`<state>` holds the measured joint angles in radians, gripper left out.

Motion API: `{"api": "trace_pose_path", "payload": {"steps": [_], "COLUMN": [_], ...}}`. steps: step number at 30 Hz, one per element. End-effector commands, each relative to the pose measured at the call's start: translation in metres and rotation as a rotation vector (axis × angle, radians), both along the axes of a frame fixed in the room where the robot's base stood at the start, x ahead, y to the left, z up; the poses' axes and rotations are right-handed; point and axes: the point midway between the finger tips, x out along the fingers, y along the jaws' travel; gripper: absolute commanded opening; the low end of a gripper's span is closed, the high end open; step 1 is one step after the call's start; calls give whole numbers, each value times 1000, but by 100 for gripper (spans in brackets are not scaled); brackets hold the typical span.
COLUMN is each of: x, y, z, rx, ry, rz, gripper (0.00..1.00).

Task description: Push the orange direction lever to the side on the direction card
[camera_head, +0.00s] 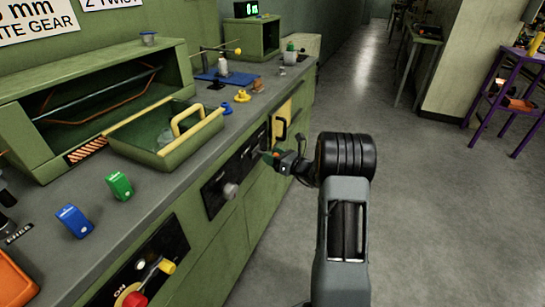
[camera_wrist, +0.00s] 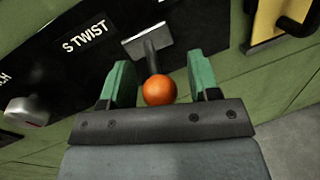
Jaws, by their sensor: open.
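The orange ball knob of the direction lever (camera_wrist: 159,90) sits between the two green fingers of my open gripper (camera_wrist: 163,84) in the wrist view. I see gaps on both sides of the ball. Its dark stem runs up to a grey metal plate (camera_wrist: 147,41) on a black panel, beside the white label "S TWIST" (camera_wrist: 85,37). In the head view my gripper (camera_head: 271,156) is at the cabinet front by this panel, and my arm hides part of it. The direction card (camera_head: 112,3) on the wall reads "2 TWIST" or "Z TWIST", cut off at the top.
A grey knob (camera_head: 231,190) stands out from the black panel to the left. A yellow panel (camera_head: 283,121) with a black handle is just right of the lever. The bench top holds a green tray (camera_head: 165,151) and small blue and green blocks. The aisle floor at right is clear.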

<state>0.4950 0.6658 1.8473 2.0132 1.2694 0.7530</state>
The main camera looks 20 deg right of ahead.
Motion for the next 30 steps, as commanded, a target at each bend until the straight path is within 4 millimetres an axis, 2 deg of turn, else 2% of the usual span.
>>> {"api": "trace_pose_path", "payload": {"steps": [12, 30], "x": [4, 4], "y": [3, 2], "z": [0, 0], "rx": [0, 0], "ry": [0, 0], "rz": [-1, 0], "gripper": [55, 0]}}
